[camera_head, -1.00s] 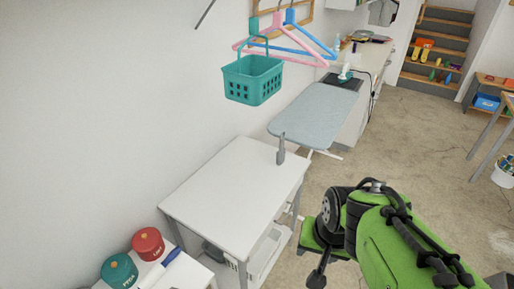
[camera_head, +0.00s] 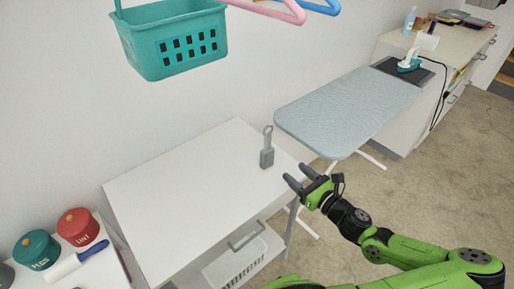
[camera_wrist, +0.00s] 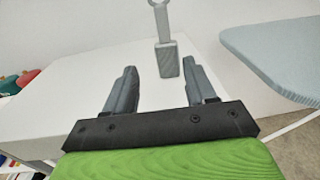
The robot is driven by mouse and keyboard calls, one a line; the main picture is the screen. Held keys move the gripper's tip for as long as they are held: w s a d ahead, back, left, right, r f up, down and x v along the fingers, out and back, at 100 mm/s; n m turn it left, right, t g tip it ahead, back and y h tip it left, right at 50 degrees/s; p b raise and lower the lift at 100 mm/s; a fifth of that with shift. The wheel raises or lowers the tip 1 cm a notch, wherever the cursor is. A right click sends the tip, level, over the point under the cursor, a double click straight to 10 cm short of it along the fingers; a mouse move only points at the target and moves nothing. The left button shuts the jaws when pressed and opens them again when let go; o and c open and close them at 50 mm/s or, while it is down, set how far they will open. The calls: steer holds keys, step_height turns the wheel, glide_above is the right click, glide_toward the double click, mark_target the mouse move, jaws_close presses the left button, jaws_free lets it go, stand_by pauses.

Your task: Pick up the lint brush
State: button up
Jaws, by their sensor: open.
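The grey lint brush (camera_head: 267,155) stands upright on the white table, near its far right corner, with its looped handle pointing up. My gripper (camera_head: 298,176) is open and empty, just right of the brush and apart from it, by the table's right edge. In the wrist view the brush (camera_wrist: 167,60) is straight ahead, beyond the open fingers (camera_wrist: 160,75) and roughly centred between them. The top of its handle is cut off by the frame's upper edge.
The white table (camera_head: 190,190) is otherwise bare on top, with a white basket (camera_head: 235,268) below. An ironing board (camera_head: 345,110) stands to the right. A teal basket (camera_head: 175,40) hangs above. Red (camera_head: 78,226) and teal (camera_head: 37,250) containers sit at lower left.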

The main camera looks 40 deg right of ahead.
mark_target(269, 145)
steer(key=w+b, duration=0.1)
steer(key=w, duration=0.4)
steer(key=w+d, duration=0.1)
steer(key=w, duration=0.4)
steer(key=w+b, duration=0.1)
steer(key=w, duration=0.4)
steer(key=shift+w+d+r+b, duration=0.2)
steer(key=shift+w+r+b, duration=0.15)
steer(key=shift+r, duration=0.05)
steer(key=shift+s+r, duration=0.1)
steer(key=shift+c, duration=0.3)
jaws_close()
